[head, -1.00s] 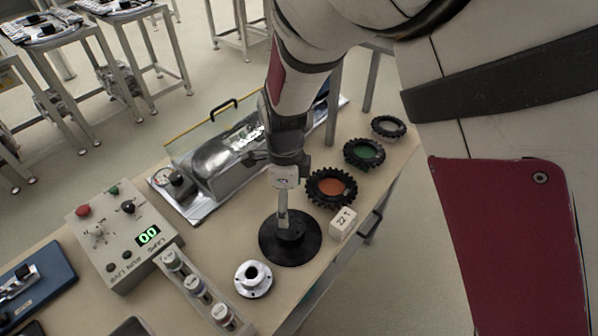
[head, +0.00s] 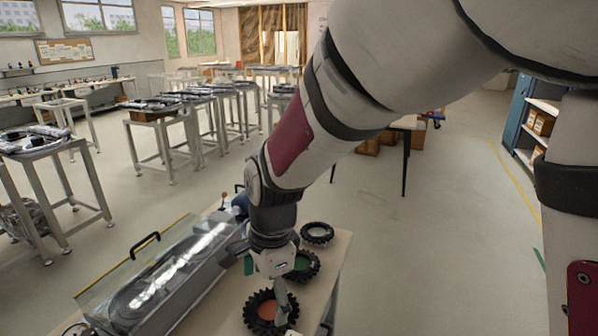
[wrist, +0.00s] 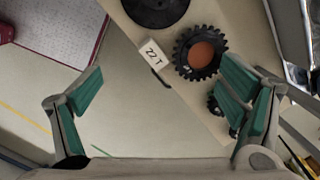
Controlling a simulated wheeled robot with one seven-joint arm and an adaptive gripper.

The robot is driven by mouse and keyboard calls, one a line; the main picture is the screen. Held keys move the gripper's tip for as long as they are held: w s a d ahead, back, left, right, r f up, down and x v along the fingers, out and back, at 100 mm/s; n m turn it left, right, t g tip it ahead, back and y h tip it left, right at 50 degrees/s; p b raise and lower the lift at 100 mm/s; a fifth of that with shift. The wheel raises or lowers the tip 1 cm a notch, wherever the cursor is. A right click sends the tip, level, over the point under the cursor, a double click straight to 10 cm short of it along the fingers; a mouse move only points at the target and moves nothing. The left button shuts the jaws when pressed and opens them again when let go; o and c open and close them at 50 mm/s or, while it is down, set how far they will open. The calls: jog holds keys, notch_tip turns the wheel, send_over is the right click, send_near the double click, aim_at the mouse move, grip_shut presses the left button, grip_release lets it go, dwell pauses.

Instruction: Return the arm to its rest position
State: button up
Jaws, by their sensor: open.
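My gripper (wrist: 160,92) is open and empty in the wrist view, its two green-padded fingers spread wide over the table edge and the floor. In the head view my arm reaches down from the upper right, with the gripper (head: 272,275) low in the picture, in front of the toothed black rings. The ring with an orange centre (head: 262,311) is partly hidden behind a finger. It shows whole in the wrist view (wrist: 201,53), beside a white block marked "22 T" (wrist: 154,53). A round black disc (wrist: 157,8) is cut off at the top.
A clear-lidded case with a black handle (head: 150,280) stands left of the gripper. A ring with a green centre (head: 303,266) and a smaller black ring (head: 317,232) lie farther back. Open floor (head: 430,260) lies right of the table. Several stands fill the back left.

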jog(key=s+d+r+n+t, duration=0.15)
jog(key=d+r+n, duration=0.25)
jog(key=d+r, duration=0.55)
jog(key=s+d+r+n+t, duration=0.1)
jog(key=s+d+r+n, duration=0.1)
jog(key=s+d, duration=0.2)
jog(key=s+d+r+n+t, duration=0.1)
jog(key=s+d+r+n, duration=0.1)
jog(key=d, duration=0.4)
jog(key=s+d+r+n+t+h, duration=0.1)
jog(key=s+d+r+n, duration=0.1)
jog(key=s+d+n, duration=0.2)
jog(key=s+d, duration=0.1)
jog(key=s, duration=0.2)
jog(key=shift+d+r, duration=0.2)
jog(key=shift+d, duration=0.15)
